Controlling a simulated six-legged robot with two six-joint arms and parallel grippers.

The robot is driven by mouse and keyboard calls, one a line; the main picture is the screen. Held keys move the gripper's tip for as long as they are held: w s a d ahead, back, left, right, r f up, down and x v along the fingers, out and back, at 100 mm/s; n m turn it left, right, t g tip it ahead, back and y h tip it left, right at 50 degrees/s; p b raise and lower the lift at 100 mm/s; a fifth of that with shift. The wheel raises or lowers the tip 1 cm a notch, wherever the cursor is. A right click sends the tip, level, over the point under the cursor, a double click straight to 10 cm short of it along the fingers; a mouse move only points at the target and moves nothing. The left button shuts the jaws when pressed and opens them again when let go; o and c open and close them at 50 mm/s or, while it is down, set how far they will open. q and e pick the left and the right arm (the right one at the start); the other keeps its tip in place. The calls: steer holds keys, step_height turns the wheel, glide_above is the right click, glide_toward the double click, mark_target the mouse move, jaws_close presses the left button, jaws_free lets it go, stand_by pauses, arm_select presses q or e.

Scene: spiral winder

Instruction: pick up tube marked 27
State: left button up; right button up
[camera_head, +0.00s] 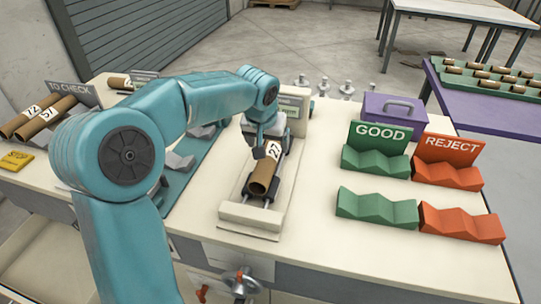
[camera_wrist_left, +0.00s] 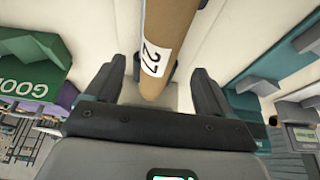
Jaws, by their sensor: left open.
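The tube marked 27 (camera_head: 262,183) is a brown cardboard tube with a white label. It lies in a pale fixture (camera_head: 248,220) at the middle of the bench; its label reads 27 in the left wrist view (camera_wrist_left: 155,55). My left gripper (camera_head: 268,152) is at the tube from above. In the left wrist view its fingers (camera_wrist_left: 157,85) are open, one on each side of the tube, with visible gaps. The gripper hides part of the tube in the head view. My right gripper is not in view.
Green GOOD cradles (camera_head: 375,163) and red REJECT cradles (camera_head: 447,175) stand at the right, empty. A purple box (camera_head: 394,108) is behind them. Other labelled tubes (camera_head: 48,117) lie by the TO CHECK sign (camera_head: 70,90) at left. Bench between fixture and green cradles is clear.

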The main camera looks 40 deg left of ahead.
mark_target(270, 149)
arm_select(q)
steer(key=x, duration=0.5)
steer(key=shift+w+f, duration=0.1)
steer(key=shift+f, duration=0.05)
steer(key=c, duration=0.9)
steer(key=shift+c, duration=1.3)
